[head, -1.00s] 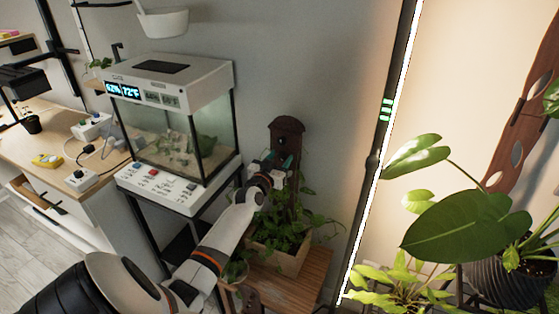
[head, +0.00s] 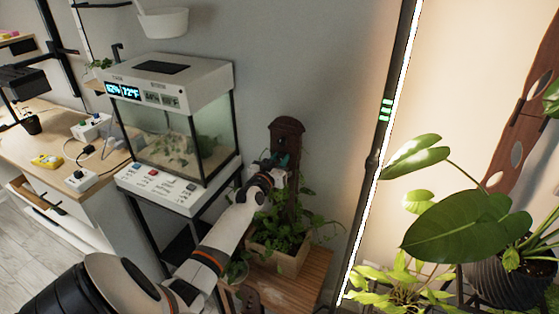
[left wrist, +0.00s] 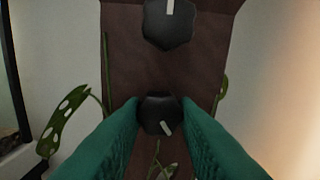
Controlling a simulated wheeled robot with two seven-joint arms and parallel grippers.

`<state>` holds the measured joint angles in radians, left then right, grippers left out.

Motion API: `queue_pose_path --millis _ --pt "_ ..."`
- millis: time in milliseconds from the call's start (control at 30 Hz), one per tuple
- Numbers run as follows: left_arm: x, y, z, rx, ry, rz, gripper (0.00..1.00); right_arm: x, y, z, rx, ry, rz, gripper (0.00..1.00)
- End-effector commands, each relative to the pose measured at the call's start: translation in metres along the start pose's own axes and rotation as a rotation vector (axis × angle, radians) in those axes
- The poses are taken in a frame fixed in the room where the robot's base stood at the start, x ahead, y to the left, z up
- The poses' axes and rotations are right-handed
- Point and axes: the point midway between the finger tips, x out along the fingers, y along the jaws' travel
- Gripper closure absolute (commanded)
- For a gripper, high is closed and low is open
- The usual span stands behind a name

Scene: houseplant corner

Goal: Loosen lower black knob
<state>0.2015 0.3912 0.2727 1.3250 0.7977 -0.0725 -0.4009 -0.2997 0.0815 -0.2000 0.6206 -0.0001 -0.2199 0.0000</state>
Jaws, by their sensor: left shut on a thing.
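The lower black knob (left wrist: 158,114) sits on a brown wooden post (left wrist: 120,62) in the left wrist view. Its white mark points down and to the right. The green fingers of my left gripper (left wrist: 160,122) are shut on this knob, one on each side. The upper black knob (left wrist: 170,22) is above it, with its white mark upright, and nothing touches it. In the head view my left gripper (head: 274,162) is at the post (head: 287,130) and hides the lower knob. My right gripper is in neither view.
A planter box (head: 290,260) with leafy vines stands at the post's foot on a wooden stand. A glass terrarium (head: 180,130) is to the left of my arm. A lit upright light bar (head: 384,150) and a large-leaved plant (head: 470,220) are to the right.

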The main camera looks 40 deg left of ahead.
Motion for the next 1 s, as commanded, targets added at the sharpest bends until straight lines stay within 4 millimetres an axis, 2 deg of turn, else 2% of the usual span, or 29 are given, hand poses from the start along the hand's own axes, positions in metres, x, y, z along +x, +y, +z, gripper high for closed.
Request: queue_pose_path --millis 1000 --pt "0.0 -0.0016 0.0003 -0.922 0.0 0.0 0.96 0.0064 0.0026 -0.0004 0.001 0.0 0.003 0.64"
